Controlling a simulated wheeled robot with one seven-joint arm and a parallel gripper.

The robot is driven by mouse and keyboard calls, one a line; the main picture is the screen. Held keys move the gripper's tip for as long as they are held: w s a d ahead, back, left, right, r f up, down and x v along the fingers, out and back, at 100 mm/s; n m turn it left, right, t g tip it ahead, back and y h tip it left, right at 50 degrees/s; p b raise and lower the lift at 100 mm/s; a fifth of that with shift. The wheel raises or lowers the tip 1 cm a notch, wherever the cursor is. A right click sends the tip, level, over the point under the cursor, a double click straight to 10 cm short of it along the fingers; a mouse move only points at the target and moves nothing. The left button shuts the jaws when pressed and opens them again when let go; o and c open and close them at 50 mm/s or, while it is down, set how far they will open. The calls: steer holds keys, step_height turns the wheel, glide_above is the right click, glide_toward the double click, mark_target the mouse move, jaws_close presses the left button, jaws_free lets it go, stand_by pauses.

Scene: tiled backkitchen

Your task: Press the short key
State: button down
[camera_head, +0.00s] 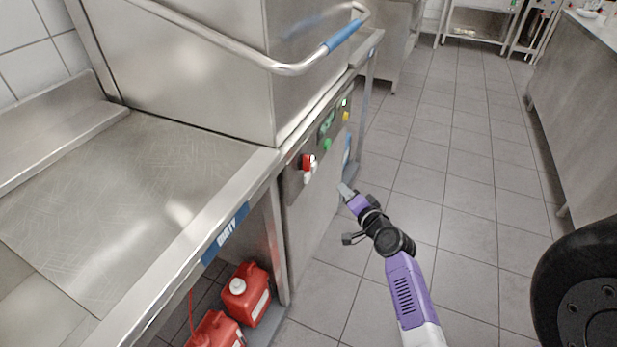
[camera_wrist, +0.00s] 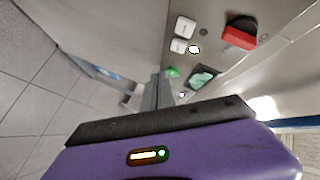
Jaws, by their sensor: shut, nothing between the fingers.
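The control panel (camera_head: 318,142) on the steel machine's front carries the keys; in the wrist view, two white keys (camera_wrist: 185,27) (camera_wrist: 179,45) sit side by side near a round white spot (camera_wrist: 194,49). Small white keys also show in the head view (camera_head: 309,175), beneath the red switch. I cannot read their labels, so which one is the short key is unclear. My gripper (camera_head: 345,190) is shut and empty, in front of the machine and to the right of the white keys. In the wrist view its grey fingers (camera_wrist: 158,92) point toward the panel near a green button (camera_wrist: 173,72).
A red rotary switch (camera_wrist: 240,32) and a dark green display (camera_wrist: 203,77) share the panel. A steel counter (camera_head: 130,190) is at left, with red canisters (camera_head: 247,292) below. A door handle bar (camera_head: 290,68) juts out above. The tiled floor (camera_head: 470,190) at right is clear.

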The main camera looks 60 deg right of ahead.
steer(key=w+p, duration=0.3)
steer(key=w, duration=0.4)
steer(key=shift+w+a+p, duration=0.3)
steer(key=shift+w, duration=0.1)
stand_by(1.7)
steer(key=shift+w, duration=0.3)
steer(key=shift+w+a+p, duration=0.1)
steer(key=shift+w+p, duration=0.35)
steer(key=shift+w, duration=0.05)
stand_by(0.7)
steer(key=shift+s, duration=0.15)
steer(key=shift+s+b, duration=0.55)
steer(key=shift+s, duration=0.2)
steer(key=shift+s, duration=0.1)
steer(key=shift+s+d+b, duration=0.15)
steer(key=shift+s+b, duration=0.6)
steer(key=shift+s, duration=0.5)
steer(key=shift+s+d+b, duration=0.15)
steer(key=shift+s+b, duration=0.6)
steer(key=shift+s, duration=0.45)
